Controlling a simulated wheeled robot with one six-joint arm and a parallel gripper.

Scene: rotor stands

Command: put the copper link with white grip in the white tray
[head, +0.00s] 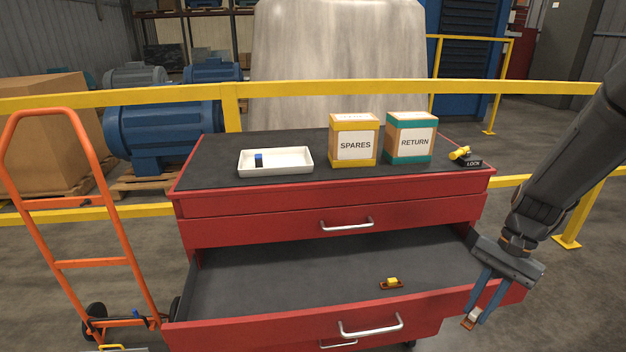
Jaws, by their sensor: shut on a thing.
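My gripper (475,314) is at the lower right, in front of the right end of the open drawer. Its blue fingers point down and are shut on a small copper piece with a pale part, the copper link with white grip (469,322). The fingers hide much of it. The white tray (285,169) sits on the left of the red cabinet's dark top, far from my gripper. A small item with a blue top (259,159) stands in the tray.
A copper link with a yellow grip (391,284) lies in the open drawer (290,275). The SPARES box (354,143), the RETURN box (409,140) and a yellow item by a LOCK label (461,154) stand right of the tray. An orange hand truck (92,263) stands left.

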